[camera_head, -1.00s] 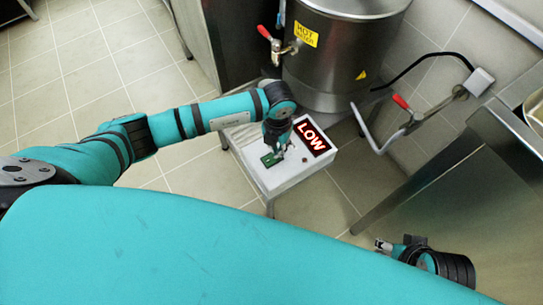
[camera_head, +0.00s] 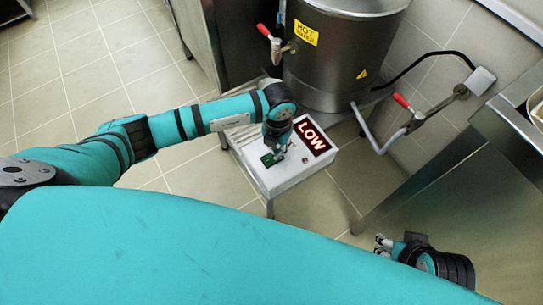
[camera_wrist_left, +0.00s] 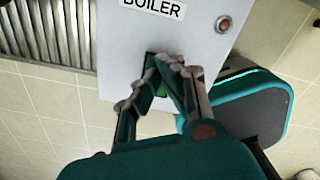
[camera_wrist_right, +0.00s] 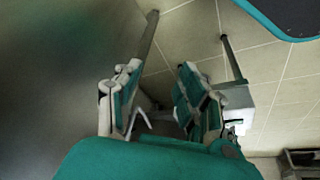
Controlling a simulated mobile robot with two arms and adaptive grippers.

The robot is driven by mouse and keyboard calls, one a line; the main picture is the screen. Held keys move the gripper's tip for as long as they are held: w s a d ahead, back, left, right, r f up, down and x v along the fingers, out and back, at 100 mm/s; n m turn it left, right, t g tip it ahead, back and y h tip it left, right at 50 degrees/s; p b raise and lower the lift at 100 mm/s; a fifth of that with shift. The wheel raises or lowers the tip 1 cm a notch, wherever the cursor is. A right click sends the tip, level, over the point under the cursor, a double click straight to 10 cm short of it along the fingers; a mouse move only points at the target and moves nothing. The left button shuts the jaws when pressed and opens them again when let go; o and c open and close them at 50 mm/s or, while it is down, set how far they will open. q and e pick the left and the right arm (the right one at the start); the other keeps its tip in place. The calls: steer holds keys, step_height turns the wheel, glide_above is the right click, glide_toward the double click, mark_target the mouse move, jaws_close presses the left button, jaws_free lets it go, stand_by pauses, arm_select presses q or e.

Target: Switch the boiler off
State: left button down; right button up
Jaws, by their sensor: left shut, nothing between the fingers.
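The white control box (camera_head: 290,178) labelled BOILER stands on a low slatted stand in front of the steel boiler (camera_head: 338,60). Its display (camera_head: 313,137) reads LOW in red. A green switch (camera_head: 268,160) sits on the box top; in the left wrist view the green switch (camera_wrist_left: 152,72) is partly hidden by my fingers. My left gripper (camera_head: 279,157) is shut and empty, its tips over or at the switch; I cannot tell whether they touch. My right gripper (camera_head: 381,245) is open and empty, low at the right; its spread fingers show in the right wrist view (camera_wrist_right: 158,90).
A round reddish button or lamp (camera_wrist_left: 224,24) is on the box near the label. A red-handled tap (camera_head: 270,40) juts from the boiler. A red-levered valve (camera_head: 408,112) with a hose is on the wall. A steel counter (camera_head: 465,180) stands at right. Floor at left is clear.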

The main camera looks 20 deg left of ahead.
arm_select(q)
steer(key=shift+f+b, duration=0.5)
steer(key=shift+f, duration=0.2)
arm_select(e)
steer(key=shift+w+a+f+t, duration=0.1)
steer(key=shift+w+f+t, duration=0.1)
steer(key=shift+w, duration=0.15)
steer(key=shift+w+a+f+t, duration=0.1)
steer(key=shift+w+t, duration=0.1)
steer(key=shift+w, duration=0.1)
arm_select(q)
step_height(320, 180, up, 3)
steer(key=shift+f+p, duration=0.1)
steer(key=shift+p, duration=1.15)
steer(key=shift+r, duration=0.3)
steer(key=shift+r+p, duration=0.9)
steer(key=shift+p, duration=0.1)
steer(key=shift+r+p, duration=0.8)
steer(key=shift+r, duration=0.15)
arm_select(e)
step_height(320, 180, down, 11)
steer(key=g, duration=0.2)
steer(key=shift+s+d+f, duration=0.15)
steer(key=shift+s, duration=0.3)
